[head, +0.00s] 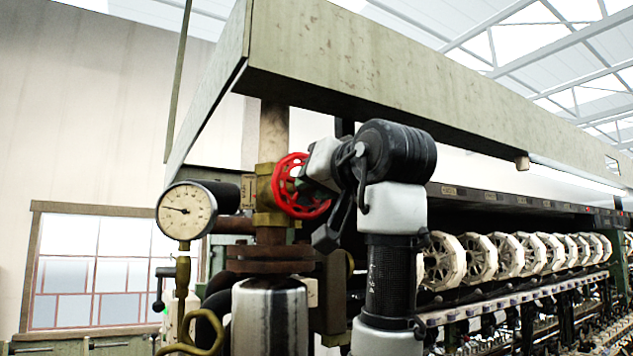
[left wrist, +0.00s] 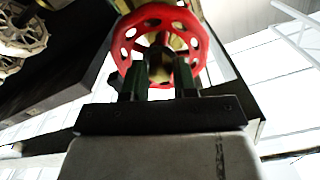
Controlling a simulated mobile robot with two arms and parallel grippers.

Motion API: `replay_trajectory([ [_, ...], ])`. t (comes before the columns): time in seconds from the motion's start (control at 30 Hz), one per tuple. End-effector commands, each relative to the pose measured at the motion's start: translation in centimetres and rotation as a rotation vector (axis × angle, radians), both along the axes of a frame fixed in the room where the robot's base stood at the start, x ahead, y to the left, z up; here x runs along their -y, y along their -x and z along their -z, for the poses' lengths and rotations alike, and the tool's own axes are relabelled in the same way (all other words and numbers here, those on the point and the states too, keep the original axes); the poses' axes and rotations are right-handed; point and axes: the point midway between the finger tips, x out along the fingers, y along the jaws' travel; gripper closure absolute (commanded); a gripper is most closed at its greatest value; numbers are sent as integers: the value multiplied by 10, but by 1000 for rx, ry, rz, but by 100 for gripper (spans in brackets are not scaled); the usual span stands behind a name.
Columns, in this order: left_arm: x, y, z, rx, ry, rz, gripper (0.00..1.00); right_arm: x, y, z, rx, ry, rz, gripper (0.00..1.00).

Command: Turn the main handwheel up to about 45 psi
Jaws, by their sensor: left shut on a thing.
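The red handwheel (head: 290,187) sits on a brass valve body (head: 268,199) on a vertical pipe in the head view. The wheel also fills the upper middle of the left wrist view (left wrist: 128,42). My left gripper (left wrist: 160,68) is at the wheel's centre, its two fingers shut on the hub area; its fingertips are partly hidden in the head view by the wrist. The round pressure gauge (head: 186,211) is left of the valve. Its needle points left and slightly up; the numbers are too small to read surely. My right gripper is not in view.
A large beam-like hood (head: 380,75) runs above the valve. A row of pale octagonal reels (head: 480,260) extends to the right. A curved brass pipe (head: 205,325) is below the gauge, and a window (head: 95,265) is on the left wall.

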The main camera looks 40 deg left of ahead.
Motion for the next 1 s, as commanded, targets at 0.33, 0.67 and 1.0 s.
replay_trajectory([
  [0.33, 0, -1, 2, 486, 147, 2, 96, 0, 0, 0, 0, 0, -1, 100],
  [0.67, 0, -1, 2, 946, 281, -1, 96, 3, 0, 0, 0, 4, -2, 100],
  [1.0, 0, -1, 2, 1417, 417, -2, 96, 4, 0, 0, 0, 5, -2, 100],
])
